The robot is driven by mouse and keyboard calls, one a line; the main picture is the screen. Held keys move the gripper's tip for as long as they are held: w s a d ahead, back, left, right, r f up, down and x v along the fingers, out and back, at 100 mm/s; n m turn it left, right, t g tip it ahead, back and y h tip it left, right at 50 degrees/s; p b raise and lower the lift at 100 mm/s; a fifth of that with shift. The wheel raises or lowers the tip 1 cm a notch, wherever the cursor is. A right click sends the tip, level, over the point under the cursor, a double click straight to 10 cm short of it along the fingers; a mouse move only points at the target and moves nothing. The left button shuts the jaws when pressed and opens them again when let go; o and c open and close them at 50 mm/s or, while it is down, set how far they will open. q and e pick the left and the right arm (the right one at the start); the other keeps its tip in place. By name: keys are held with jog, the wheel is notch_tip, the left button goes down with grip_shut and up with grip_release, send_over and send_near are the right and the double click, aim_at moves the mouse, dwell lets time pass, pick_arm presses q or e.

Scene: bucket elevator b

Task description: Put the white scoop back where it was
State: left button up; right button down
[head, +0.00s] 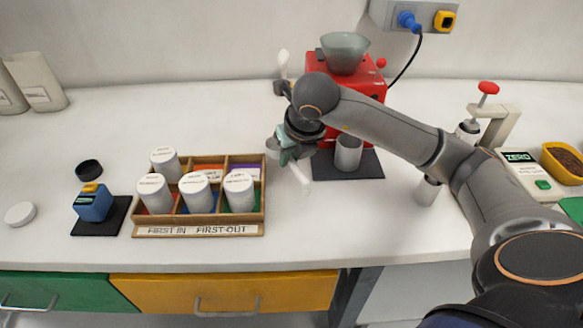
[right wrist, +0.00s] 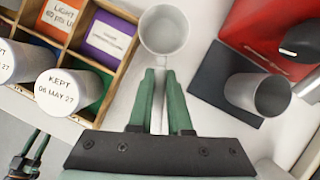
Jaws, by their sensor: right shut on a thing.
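My right gripper (head: 290,152) is shut on the handle of the white scoop (head: 299,179) and holds it above the counter, between the wooden rack and the red machine. In the right wrist view the scoop's round, empty-looking cup (right wrist: 164,30) lies just beyond the fingertips (right wrist: 161,72), with its handle between the green fingers. My left gripper (right wrist: 30,150) seems to show small at the lower left of the right wrist view; its opening is unclear. It is out of the head view.
The rack (head: 198,231) holds several white-lidded canisters. A red machine (head: 345,70) with a grey bowl stands behind my right arm, and a metal cup (head: 348,153) stands on its dark mat (head: 362,168). A blue device (head: 93,203) sits at left.

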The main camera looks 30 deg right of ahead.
jog(key=f, duration=0.3)
jog(key=shift+w+d+f, duration=0.15)
jog(key=shift+d+f, duration=0.1)
jog(key=shift+d, duration=0.15)
jog(key=shift+f, duration=0.25)
jog(key=shift+f, duration=0.15)
jog(key=c, duration=0.8)
grip_release()
jog(key=shift+a, duration=0.1)
jog(key=shift+c, duration=0.2)
jog(key=shift+r+p, duration=0.3)
jog(key=shift+r, duration=0.05)
jog(key=v, duration=1.1)
jog(key=shift+r, duration=0.35)
